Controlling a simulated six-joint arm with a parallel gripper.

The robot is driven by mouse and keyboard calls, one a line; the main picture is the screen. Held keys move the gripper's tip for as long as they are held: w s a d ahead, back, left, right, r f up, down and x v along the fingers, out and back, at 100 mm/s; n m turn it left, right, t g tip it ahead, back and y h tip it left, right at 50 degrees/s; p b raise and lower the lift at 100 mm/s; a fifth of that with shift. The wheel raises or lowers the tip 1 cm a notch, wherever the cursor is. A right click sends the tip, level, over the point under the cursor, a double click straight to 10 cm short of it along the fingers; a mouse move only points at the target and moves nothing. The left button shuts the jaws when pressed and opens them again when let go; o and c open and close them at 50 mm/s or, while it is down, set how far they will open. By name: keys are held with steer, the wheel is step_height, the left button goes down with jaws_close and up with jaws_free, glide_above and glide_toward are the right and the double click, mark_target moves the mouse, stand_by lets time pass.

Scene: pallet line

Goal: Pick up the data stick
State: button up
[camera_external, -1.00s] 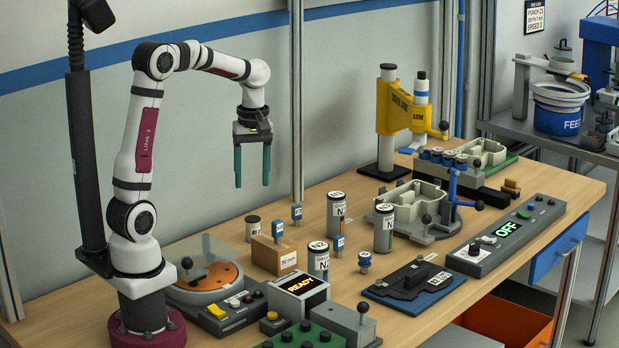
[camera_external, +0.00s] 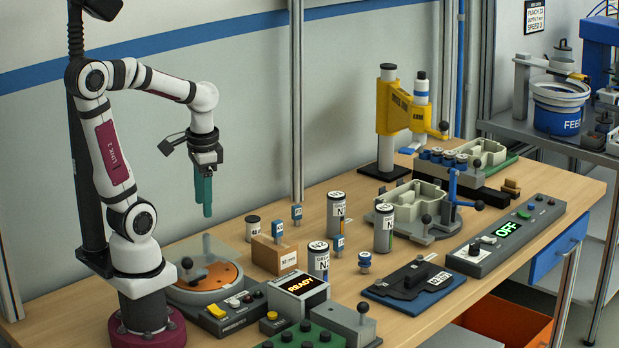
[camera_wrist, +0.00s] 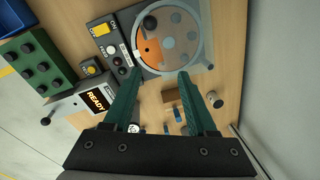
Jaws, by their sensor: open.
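Several small blue-topped pieces with white labels stand on the bench, and I cannot tell for sure which is the data stick. One (camera_external: 278,229) is at the small wooden block (camera_external: 287,256), one (camera_external: 297,214) stands behind it, and one (camera_external: 338,244) is near a labelled can. A short round one (camera_external: 364,262) stands further right. In the wrist view a blue piece (camera_wrist: 177,114) shows beyond the wooden block (camera_wrist: 172,95), between the fingers. My gripper (camera_external: 206,195) is open and empty, pointing down high above the bench, left of these pieces; it fills the lower wrist view (camera_wrist: 158,85).
Labelled cans (camera_external: 337,214) stand around the pieces, with a dark-capped jar (camera_external: 252,228) to the left. A round orange-topped fixture (camera_external: 215,276), the READY display box (camera_external: 300,288) and a dark blue fixture (camera_external: 407,284) surround them. The yellow press (camera_external: 398,112) stands behind.

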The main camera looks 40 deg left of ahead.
steer(key=w+d+f+n+t, duration=0.2)
steer(key=w+d, duration=0.1)
steer(key=w, duration=1.4)
steer(key=n+t+h, duration=0.1)
steer(key=n+t, duration=0.1)
glide_toward(338, 236)
steer(key=x, duration=0.4)
steer(key=shift+s+d+f, duration=0.25)
steer(key=shift+d+f, duration=0.1)
steer(key=shift+f, duration=0.2)
steer(key=x, duration=0.6)
steer(key=shift+w+a+r, duration=0.15)
steer(key=shift+w+a, duration=0.1)
steer(key=shift+w, duration=0.05)
jaws_close()
